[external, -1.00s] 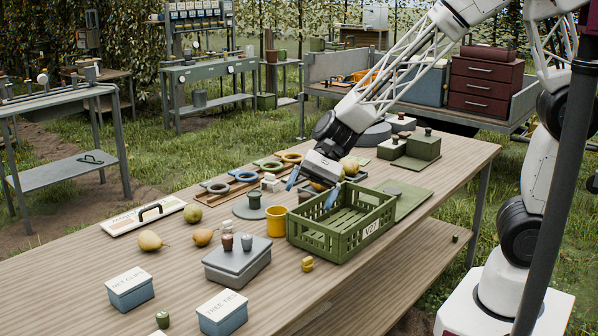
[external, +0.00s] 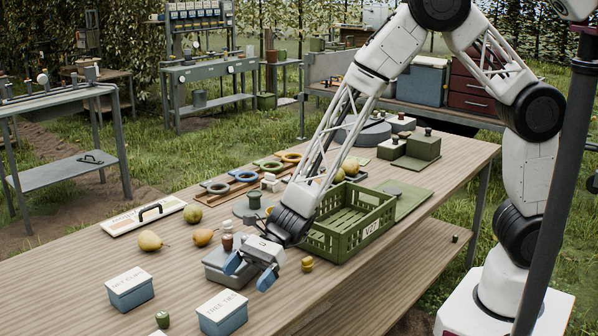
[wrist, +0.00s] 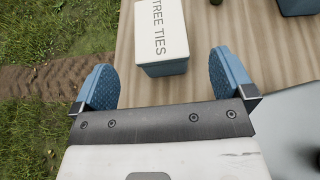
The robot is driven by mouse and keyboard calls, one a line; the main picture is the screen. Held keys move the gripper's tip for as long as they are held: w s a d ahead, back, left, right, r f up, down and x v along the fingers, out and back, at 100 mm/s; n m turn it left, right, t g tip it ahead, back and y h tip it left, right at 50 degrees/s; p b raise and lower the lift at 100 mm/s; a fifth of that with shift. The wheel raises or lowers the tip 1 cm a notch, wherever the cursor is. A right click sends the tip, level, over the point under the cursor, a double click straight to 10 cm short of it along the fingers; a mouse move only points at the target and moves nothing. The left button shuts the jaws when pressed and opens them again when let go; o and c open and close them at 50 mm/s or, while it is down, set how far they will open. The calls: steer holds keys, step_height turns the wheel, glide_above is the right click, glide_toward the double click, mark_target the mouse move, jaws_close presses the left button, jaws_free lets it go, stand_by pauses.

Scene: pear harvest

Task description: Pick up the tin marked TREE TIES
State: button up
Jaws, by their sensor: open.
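The tin marked TREE TIES (external: 223,315) is a blue box with a white lid, standing on the table near its front edge. In the wrist view the tin (wrist: 160,38) shows its lettered lid, ahead of and between my fingertips. My gripper (external: 251,274) is open and empty, above the table, to the upper right of the tin in the external view. In the wrist view my gripper (wrist: 167,80) has its two blue finger pads spread wide on either side, apart from the tin.
A similar blue tin with a white lid (external: 130,291) stands left of it. A small green weight (external: 162,319) is beside the tin. A grey box (external: 216,268) is partly behind my gripper. The green crate (external: 375,236) stands behind. Pears (external: 149,241) lie farther left.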

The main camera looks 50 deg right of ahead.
mark_target(225, 302)
steer(key=shift+a, duration=0.1)
steer(key=shift+x, duration=1.2)
steer(key=shift+x, duration=2.6)
steer(key=c, duration=1.1)
steer(key=shift+r, duration=0.25)
